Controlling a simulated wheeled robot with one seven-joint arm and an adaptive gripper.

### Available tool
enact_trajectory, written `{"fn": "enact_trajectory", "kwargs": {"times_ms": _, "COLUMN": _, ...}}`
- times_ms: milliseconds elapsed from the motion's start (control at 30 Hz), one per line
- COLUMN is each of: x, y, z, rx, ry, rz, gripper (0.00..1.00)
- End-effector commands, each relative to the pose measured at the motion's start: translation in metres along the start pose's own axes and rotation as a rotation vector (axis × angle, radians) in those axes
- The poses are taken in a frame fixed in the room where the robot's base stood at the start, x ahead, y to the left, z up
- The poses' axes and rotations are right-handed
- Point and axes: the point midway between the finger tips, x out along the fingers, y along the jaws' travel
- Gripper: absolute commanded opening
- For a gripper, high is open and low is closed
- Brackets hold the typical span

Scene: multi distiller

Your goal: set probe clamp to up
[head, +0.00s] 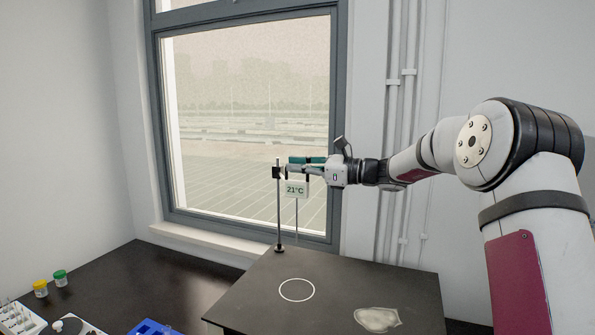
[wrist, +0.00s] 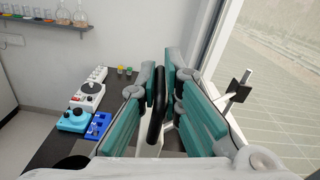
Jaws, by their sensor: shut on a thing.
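The probe clamp is at the top of a thin upright stand (head: 278,215) on the dark bench. A dark block of the clamp (head: 276,172) sits around the rod near its top. A pale display reading 21°C (head: 295,189) hangs beside the rod, with a thin probe (head: 297,222) pointing down below it. My gripper (head: 291,164) reaches in from the right at clamp height. In the wrist view, its green-padded fingers (wrist: 160,82) are shut on a black bar of the probe clamp (wrist: 156,112). The fingers hide part of the clamp.
A white ring mark (head: 297,290) and a pale patch (head: 377,319) lie on the raised dark top below the stand. Yellow (head: 40,288) and green-capped jars (head: 60,277) and a blue rack (head: 152,328) stand to the left. The window (head: 250,120) is behind.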

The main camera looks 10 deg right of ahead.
Motion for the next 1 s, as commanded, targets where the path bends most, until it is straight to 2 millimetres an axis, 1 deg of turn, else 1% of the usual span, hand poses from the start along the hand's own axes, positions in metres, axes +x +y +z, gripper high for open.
{"fn": "enact_trajectory", "kwargs": {"times_ms": 33, "x": -0.001, "y": -0.004, "z": 0.009, "rx": -0.010, "ry": -0.011, "rz": -0.010, "gripper": 0.14}}
{"fn": "enact_trajectory", "kwargs": {"times_ms": 100, "x": -0.001, "y": -0.003, "z": 0.009, "rx": -0.010, "ry": -0.010, "rz": -0.009, "gripper": 0.28}}
{"fn": "enact_trajectory", "kwargs": {"times_ms": 400, "x": -0.001, "y": -0.002, "z": 0.005, "rx": -0.006, "ry": -0.007, "rz": -0.005, "gripper": 0.28}}
{"fn": "enact_trajectory", "kwargs": {"times_ms": 533, "x": -0.009, "y": -0.002, "z": 0.004, "rx": -0.005, "ry": -0.006, "rz": -0.006, "gripper": 0.28}}
{"fn": "enact_trajectory", "kwargs": {"times_ms": 667, "x": -0.029, "y": -0.002, "z": 0.004, "rx": -0.005, "ry": -0.005, "rz": -0.008, "gripper": 0.28}}
{"fn": "enact_trajectory", "kwargs": {"times_ms": 900, "x": -0.078, "y": -0.003, "z": 0.004, "rx": -0.006, "ry": -0.005, "rz": -0.010, "gripper": 0.28}}
{"fn": "enact_trajectory", "kwargs": {"times_ms": 1000, "x": -0.095, "y": -0.002, "z": 0.004, "rx": -0.006, "ry": -0.005, "rz": -0.009, "gripper": 0.28}}
